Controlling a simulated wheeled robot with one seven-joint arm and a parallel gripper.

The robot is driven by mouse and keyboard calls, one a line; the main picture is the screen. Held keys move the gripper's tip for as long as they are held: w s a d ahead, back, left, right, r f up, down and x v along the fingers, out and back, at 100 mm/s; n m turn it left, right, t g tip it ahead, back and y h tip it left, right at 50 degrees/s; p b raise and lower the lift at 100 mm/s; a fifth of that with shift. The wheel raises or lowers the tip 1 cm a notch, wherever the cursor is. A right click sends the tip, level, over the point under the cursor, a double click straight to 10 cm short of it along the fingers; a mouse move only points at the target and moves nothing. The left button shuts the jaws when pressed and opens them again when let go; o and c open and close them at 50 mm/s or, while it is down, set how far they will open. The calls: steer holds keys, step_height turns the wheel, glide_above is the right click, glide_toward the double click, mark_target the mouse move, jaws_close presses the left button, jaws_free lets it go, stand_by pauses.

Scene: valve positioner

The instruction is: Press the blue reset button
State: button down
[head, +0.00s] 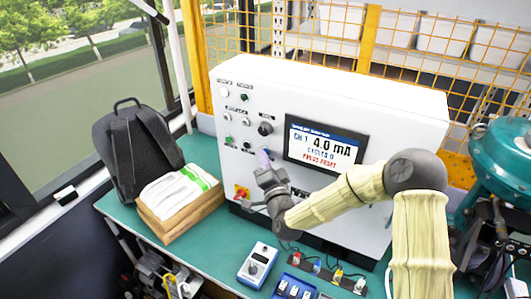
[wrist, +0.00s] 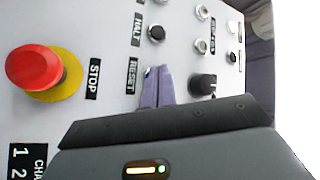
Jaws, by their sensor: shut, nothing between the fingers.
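The white control box (head: 235,95) stands on the bench, its front panel facing me. My gripper (head: 264,155) is shut and empty, with its lavender fingertips at the lower left part of the panel. In the wrist view my gripper (wrist: 157,72) has its fingertips right beside the RESET label (wrist: 131,75). A small bluish edge of the reset button (wrist: 148,71) shows at the fingertips; the rest is hidden behind them. I cannot tell whether the tips touch it. The display (head: 325,145) reads CH 1, 4.0 mA, CYCLES 0, PRESS RESET.
A red stop button (wrist: 35,68) on a yellow ring, a HALT button (wrist: 157,33) and a black knob (wrist: 203,84) lie near the fingers.

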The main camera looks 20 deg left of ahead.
steer(key=shift+w, duration=0.15)
stand_by(0.4)
steer(key=shift+s+b, duration=0.45)
steer(key=shift+s, duration=0.35)
steer(key=s, duration=0.1)
steer(key=s+b, duration=0.1)
steer(key=s, duration=0.3)
steer(key=shift+a+b, duration=0.25)
steer(key=shift+b, duration=0.15)
stand_by(0.4)
